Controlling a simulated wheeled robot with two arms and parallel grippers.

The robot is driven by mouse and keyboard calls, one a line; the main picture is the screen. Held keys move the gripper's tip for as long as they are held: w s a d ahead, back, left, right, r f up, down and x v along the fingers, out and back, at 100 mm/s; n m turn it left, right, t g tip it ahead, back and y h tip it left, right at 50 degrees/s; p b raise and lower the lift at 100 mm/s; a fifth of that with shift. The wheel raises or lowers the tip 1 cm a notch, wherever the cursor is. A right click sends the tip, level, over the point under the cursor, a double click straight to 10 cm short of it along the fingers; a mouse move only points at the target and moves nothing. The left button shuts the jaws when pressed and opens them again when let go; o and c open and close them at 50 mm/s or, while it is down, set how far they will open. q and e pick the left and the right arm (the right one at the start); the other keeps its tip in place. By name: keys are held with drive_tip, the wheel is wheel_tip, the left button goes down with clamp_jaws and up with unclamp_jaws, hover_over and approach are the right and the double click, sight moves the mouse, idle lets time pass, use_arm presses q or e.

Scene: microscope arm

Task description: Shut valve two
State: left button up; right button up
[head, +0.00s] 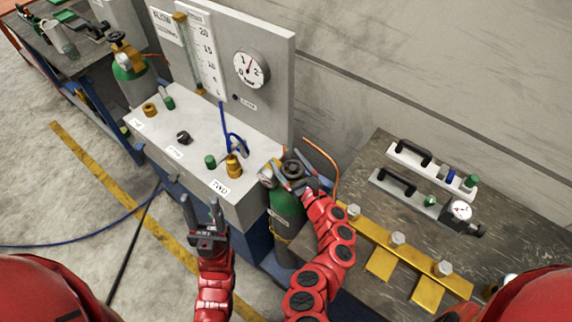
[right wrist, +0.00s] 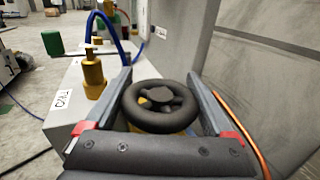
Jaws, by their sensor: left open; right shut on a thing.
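A black round handwheel (head: 293,167) tops a green gas cylinder (head: 287,205) at the right end of the grey panel bench (head: 187,130). In the right wrist view the handwheel (right wrist: 160,103) sits between both fingers. My right gripper (head: 290,174) is shut on this handwheel, one finger on each side. The brass fitting (head: 234,166) stands on the bench beside a label (head: 220,187) that seems to read TWO. My left gripper (head: 200,203) is open and empty, in front of the bench. The cylinder's neck is partly hidden by my right gripper.
A second green cylinder (head: 128,72) stands at the bench's left end. A blue hose (head: 224,125) rises from the bench, and an orange tube (head: 325,152) bends just right of my right gripper. A dark table (head: 445,160) with handled blocks and a yellow manifold (head: 385,245) lies right.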

drive_tip(key=m+t+h+b, duration=0.1)
drive_tip(key=m+h, duration=0.1)
drive_tip(key=shift+w+d+h, duration=0.1)
drive_tip(key=shift+d+h, duration=0.05)
drive_tip(key=shift+h, duration=0.25)
drive_tip(key=m+h, duration=0.1)
drive_tip(key=m+t+h, duration=0.1)
drive_tip(key=h, duration=0.1)
drive_tip(key=m+t+h, duration=0.1)
drive_tip(key=h, duration=0.1)
drive_tip(key=shift+w+d+r+b, duration=0.2)
drive_tip(key=shift+d+r+b, duration=0.1)
drive_tip(key=shift+d+b, duration=0.05)
drive_tip(key=shift+d+m+h, duration=0.15)
drive_tip(key=shift+m+h, duration=0.35)
drive_tip(key=shift+h, duration=0.1)
drive_tip(key=shift+d+f+m+h+p, duration=0.15)
drive_tip(key=shift+m+h+p, duration=0.15)
drive_tip(key=shift+m+h, duration=0.5)
drive_tip(key=shift+s+d+f+h, duration=0.1)
drive_tip(key=shift+f+h, duration=0.05)
drive_tip(key=shift+h, duration=0.45)
drive_tip(key=shift+s+d+f+m+g+h, duration=0.15)
drive_tip(key=shift+f+m+g+h, duration=0.25)
drive_tip(key=shift+m+h, duration=0.4)
drive_tip(key=shift+r+h, duration=0.35)
drive_tip(key=shift+h, duration=0.25)
drive_tip(key=shift+d+r, duration=0.1)
drive_tip(key=shift+r, duration=0.05)
drive_tip(key=o, duration=1.1)
